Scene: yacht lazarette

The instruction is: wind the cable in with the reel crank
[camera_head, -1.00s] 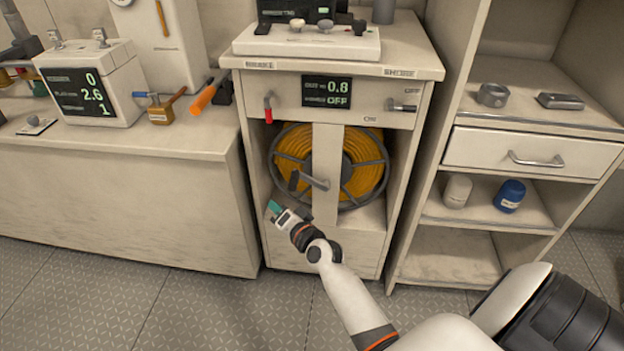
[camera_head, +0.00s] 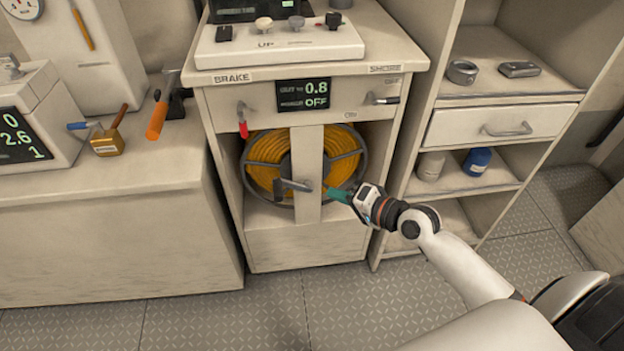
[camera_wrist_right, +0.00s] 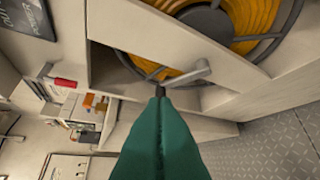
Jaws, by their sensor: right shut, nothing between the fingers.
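The cable reel (camera_head: 268,162) with its yellow cable sits inside the cabinet, behind a pale upright post; it also shows in the right wrist view (camera_wrist_right: 215,22). The grey crank (camera_head: 290,186) is on the front of the post, and its arm (camera_wrist_right: 190,76) shows in the right wrist view with a dark knob (camera_wrist_right: 156,88) at its end. My right gripper (camera_head: 328,190) is shut and empty, just right of the post and crank in the head view. In the wrist view its green fingertips (camera_wrist_right: 160,98) point at the knob; I cannot tell whether they touch. My left gripper is not in view.
A display (camera_head: 303,94) on the cabinet reads 0.8 and OFF. A red-handled brake lever (camera_head: 243,124) hangs at its left, and a shore lever (camera_head: 384,99) is at its right. An open shelf unit (camera_head: 470,101) stands right; bare floor lies in front.

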